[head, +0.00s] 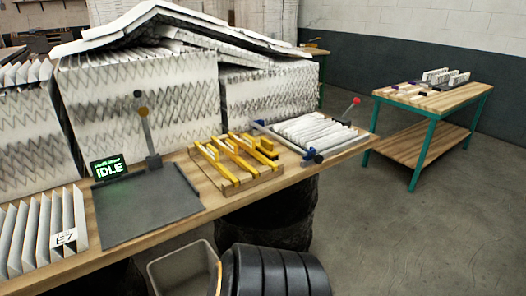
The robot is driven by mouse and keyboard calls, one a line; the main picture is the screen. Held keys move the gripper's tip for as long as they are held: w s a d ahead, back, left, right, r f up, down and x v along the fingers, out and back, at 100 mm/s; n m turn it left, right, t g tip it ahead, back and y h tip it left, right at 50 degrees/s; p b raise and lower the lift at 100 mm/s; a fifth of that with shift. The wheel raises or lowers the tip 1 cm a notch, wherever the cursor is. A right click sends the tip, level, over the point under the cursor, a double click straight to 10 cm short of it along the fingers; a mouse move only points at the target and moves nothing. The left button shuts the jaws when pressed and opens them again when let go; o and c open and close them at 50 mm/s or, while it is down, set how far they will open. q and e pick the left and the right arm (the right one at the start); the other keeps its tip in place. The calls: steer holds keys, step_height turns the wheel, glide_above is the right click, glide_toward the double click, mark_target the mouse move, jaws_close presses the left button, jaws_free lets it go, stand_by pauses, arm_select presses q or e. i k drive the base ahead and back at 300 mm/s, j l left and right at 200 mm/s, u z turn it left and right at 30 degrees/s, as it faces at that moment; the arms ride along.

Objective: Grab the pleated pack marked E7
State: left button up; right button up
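The pleated pack marked E7 (40,225) stands upright on the near left end of the wooden workbench (130,258). Its pleats are pale grey-white, and a white label with black E7 sits on its right front corner. The left part of the pack is cut off by the picture edge. Neither of my grippers shows in the head view, and nothing is seen touching the pack.
A dark flat plate (147,205) with a lever and a green IDLE display (109,167) lies right of the pack. Beyond are a yellow-barred rack (240,160) and a clamped pleated piece (315,133). Large pleated stacks (140,105) stand behind. A grey bin (185,268) is below.

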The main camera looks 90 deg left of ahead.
mark_target(32, 235)
steer(key=u, duration=4.25)
